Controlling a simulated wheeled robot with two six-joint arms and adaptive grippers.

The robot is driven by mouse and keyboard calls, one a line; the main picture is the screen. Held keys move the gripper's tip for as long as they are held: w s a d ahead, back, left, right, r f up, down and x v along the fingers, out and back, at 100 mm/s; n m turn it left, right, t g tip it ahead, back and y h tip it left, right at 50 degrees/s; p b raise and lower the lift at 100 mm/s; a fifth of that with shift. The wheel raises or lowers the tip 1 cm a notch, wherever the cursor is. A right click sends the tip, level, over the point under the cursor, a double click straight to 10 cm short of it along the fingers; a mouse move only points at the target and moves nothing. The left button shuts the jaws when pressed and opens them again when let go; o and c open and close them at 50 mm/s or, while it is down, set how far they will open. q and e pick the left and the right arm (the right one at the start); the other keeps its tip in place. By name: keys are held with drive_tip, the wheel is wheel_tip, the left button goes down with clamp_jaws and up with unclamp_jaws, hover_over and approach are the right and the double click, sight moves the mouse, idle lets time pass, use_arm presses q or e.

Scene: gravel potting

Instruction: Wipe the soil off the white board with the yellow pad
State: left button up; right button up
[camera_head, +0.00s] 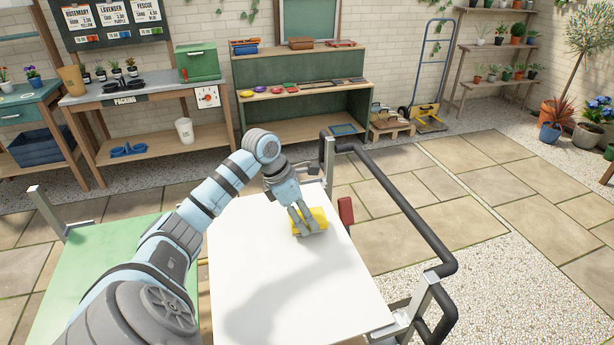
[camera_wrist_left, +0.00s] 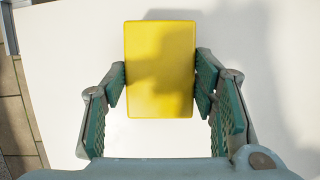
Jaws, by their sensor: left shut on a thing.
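The white board (camera_head: 265,285) is a flat top in front of me. The part of it that shows looks plain white, and I see no soil on it. The yellow pad (camera_head: 319,214) is at the board's far right part, under my left gripper (camera_head: 304,228). In the left wrist view the yellow pad (camera_wrist_left: 160,70) sits between the two green-padded fingers of my left gripper (camera_wrist_left: 160,85), which are shut on its sides. Whether the pad touches the board I cannot tell. My right gripper is in neither view.
A green surface (camera_head: 100,270) lies left of the board. A dark tubular rail (camera_head: 395,205) runs along the right side, with a red piece (camera_head: 346,210) by the board's edge. A packing bench (camera_head: 135,95) and a green shelf unit (camera_head: 305,95) stand farther back by the wall.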

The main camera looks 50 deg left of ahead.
use_arm(q)
drive_tip(key=v, duration=0.1)
drive_tip(key=p+v, duration=0.1)
drive_tip(key=v, duration=0.1)
drive_tip(key=shift+d+r, duration=0.15)
drive_tip(key=shift+d, duration=0.05)
drive_tip(key=shift+w+r+p, duration=0.15)
drive_tip(key=shift+r+p, duration=1.2)
drive_tip(key=shift+r, duration=0.3)
drive_tip(key=shift+f, duration=0.15)
